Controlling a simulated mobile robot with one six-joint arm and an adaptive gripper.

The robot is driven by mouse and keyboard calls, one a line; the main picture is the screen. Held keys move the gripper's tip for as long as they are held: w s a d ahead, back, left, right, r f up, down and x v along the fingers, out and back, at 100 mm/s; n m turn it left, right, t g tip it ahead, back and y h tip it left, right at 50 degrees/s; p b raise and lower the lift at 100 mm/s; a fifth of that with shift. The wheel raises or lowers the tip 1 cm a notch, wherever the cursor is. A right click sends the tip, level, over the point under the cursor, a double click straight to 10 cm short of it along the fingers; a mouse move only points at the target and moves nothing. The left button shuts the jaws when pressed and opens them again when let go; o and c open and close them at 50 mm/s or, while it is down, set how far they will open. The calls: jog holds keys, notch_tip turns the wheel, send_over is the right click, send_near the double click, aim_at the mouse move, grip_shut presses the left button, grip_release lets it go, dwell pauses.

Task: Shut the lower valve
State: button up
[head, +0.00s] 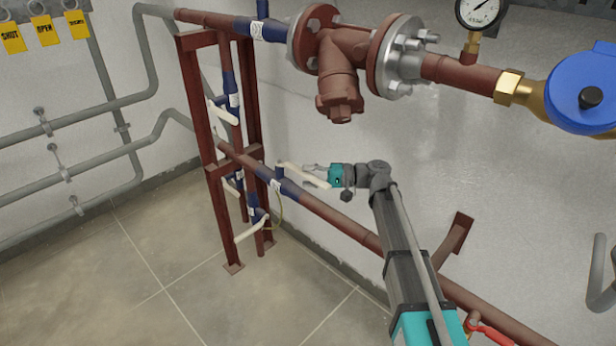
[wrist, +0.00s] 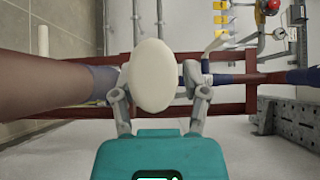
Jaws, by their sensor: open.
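A blue valve (head: 284,187) sits on the lower brown pipe, with a cream lever handle (head: 305,175) reaching right from it, roughly along the pipe in the head view. My gripper (head: 313,170) is at the free end of this handle. In the wrist view my gripper (wrist: 160,93) is open, its two grey fingers apart. The rounded end of the cream handle (wrist: 152,72) shows large between and beyond them and overlaps the left finger. I cannot tell whether they touch. The handle hides most of the valve body in the wrist view.
A brown steel frame (head: 211,160) carries several other blue valves with cream handles left of my gripper. The upper pipe bears a flanged strainer (head: 341,60) and a pressure gauge (head: 479,12). The wall is close behind the lower pipe. The floor in front is clear.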

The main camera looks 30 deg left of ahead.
jog(key=shift+a, duration=0.1)
grip_shut()
